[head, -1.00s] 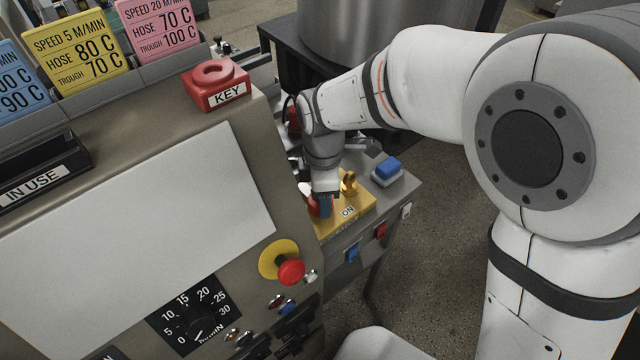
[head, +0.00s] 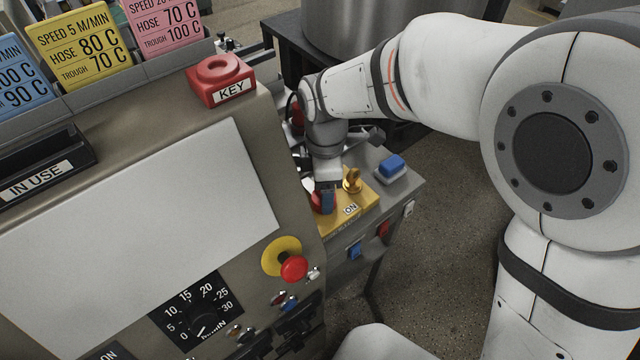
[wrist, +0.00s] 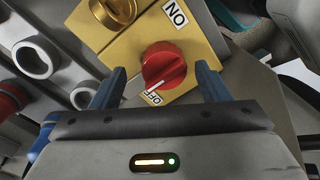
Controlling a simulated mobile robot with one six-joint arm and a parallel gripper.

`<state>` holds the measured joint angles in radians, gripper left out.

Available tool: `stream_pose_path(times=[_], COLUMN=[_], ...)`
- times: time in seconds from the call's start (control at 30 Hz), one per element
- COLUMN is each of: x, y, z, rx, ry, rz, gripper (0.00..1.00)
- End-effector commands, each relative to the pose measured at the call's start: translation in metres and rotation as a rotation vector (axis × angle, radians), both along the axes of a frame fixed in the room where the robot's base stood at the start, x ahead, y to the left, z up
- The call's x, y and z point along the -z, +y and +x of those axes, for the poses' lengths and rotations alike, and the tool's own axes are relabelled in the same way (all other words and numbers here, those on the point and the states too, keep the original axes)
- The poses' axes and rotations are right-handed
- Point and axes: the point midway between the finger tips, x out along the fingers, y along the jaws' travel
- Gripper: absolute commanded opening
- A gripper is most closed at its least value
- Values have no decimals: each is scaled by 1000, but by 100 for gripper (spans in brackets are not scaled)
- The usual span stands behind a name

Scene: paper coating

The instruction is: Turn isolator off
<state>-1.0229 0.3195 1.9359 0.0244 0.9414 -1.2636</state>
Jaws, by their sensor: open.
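The isolator is a red round knob (wrist: 164,68) on a yellow plate (wrist: 120,50). The plate has an ON label (wrist: 174,13) and an OFF label (wrist: 154,98). The knob's white pointer line is turned toward OFF. My gripper (wrist: 160,70) is open, with one blue-grey finger on each side of the knob and visible gaps between. In the head view, my gripper (head: 327,199) is over the yellow plate (head: 365,199), and its fingers partly hide the red knob (head: 317,203). I cannot tell the fingertips' exact height over the plate.
A brass key-like switch (head: 352,180) stands close beside the knob. A blue button (head: 391,165) is farther right on the box. The control panel with a red emergency button (head: 293,269) and a red KEY block (head: 219,78) stands to the left. Open floor lies right of the box.

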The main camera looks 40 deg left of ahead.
Motion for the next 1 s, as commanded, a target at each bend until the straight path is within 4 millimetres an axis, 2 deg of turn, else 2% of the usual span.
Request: stream_pose_path(times=[0.2, 0.4, 1.0], x=[-39, -59, -62], y=[2, 3, 0], z=[4, 6, 8], rx=[0, -1, 11], ry=[-3, -2, -3], rz=[5, 3, 3], gripper=[69, 69, 69])
